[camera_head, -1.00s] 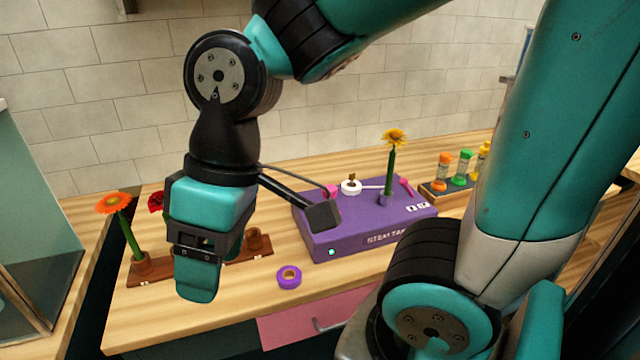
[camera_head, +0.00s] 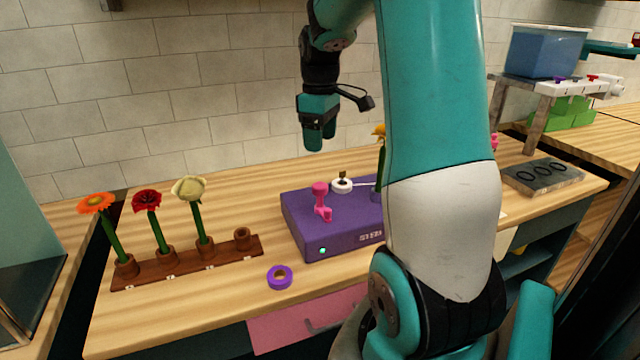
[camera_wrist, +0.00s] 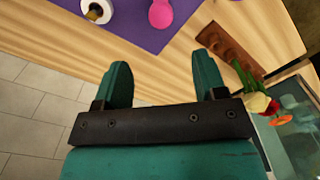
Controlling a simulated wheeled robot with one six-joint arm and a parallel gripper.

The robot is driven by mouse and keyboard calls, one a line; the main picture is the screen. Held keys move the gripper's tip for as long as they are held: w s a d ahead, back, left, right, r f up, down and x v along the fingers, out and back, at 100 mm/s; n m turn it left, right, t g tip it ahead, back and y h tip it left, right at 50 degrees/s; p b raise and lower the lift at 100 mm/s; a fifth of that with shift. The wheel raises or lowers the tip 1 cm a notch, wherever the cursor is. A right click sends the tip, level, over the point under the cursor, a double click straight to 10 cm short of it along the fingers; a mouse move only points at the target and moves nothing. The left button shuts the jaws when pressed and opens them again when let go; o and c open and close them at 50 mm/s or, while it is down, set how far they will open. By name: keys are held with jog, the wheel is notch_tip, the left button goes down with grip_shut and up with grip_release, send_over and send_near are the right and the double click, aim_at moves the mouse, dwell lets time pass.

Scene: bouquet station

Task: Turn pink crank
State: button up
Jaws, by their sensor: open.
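The pink crank (camera_head: 321,202) stands on the top of the purple stem taping box (camera_head: 300,222), near its left end. It also shows in the wrist view (camera_wrist: 160,14) at the top edge, beyond my fingertips and partly cut off. My gripper (camera_head: 316,146) is above and behind the box, pointing down. It is apart from the crank and empty. In the wrist view its two fingers (camera_wrist: 162,80) stand wide apart with nothing between them. A white tape roll (camera_head: 342,185) sits on the box behind the crank. My arm hides the box's right part.
A wooden rack (camera_head: 190,262) at the left holds orange, red and cream flowers, with one empty cup. A purple tape roll (camera_head: 280,277) lies in front of the box. A yellow flower (camera_head: 379,131) shows beside my arm. A grey tray (camera_head: 542,176) lies at the right.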

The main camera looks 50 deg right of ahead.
aim_at(320, 185)
notch_tip(320, 185, down, 12)
jog(key=shift+f+p, duration=0.1)
jog(key=shift+p, duration=0.4)
jog(key=shift+c, duration=0.5)
jog(key=c, duration=0.8)
jog(key=shift+m, duration=0.3)
jog(key=m, duration=0.2)
jog(key=shift+m+p, duration=0.3)
jog(key=shift+p, duration=0.05)
jog(key=m, duration=0.4)
jog(key=shift+m+p, duration=0.3)
jog(key=m, duration=0.6)
jog(key=shift+m+p, duration=0.3)
jog(key=shift+m, duration=0.3)
